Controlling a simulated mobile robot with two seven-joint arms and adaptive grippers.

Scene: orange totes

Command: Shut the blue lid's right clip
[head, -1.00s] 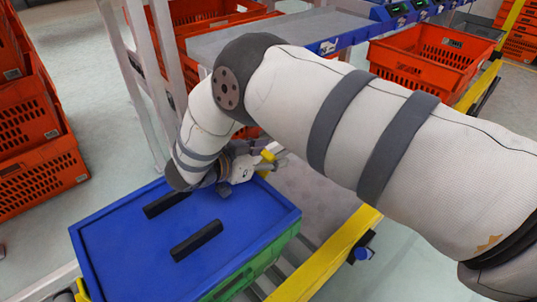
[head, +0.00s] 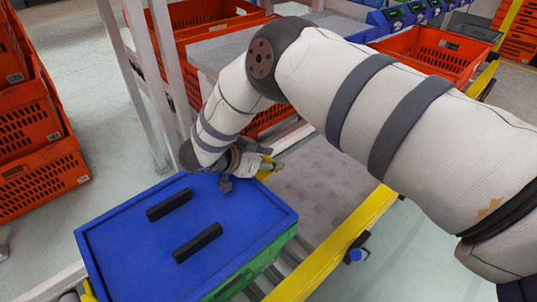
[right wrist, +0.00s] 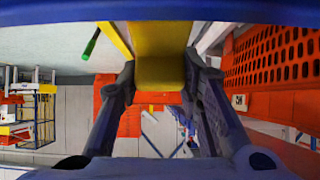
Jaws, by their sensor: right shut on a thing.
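A blue lid (head: 190,238) with two black bars lies on a green crate (head: 262,268) in the lower left of the head view. My right gripper (head: 262,169) is at the lid's far right edge. In the right wrist view, its two dark fingers stand on either side of a yellow clip (right wrist: 160,72), and the gripper is shut on it. The clip hangs out from the blue rim (right wrist: 60,14) across the top of that view. In the head view the hand hides much of the clip. My left gripper is not in view.
A roller conveyor with a yellow rail (head: 335,250) runs to the right of the crate. Stacked orange totes (head: 38,160) stand at the left, and another orange tote (head: 430,55) stands at the back right. Grey posts (head: 130,85) rise behind the lid.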

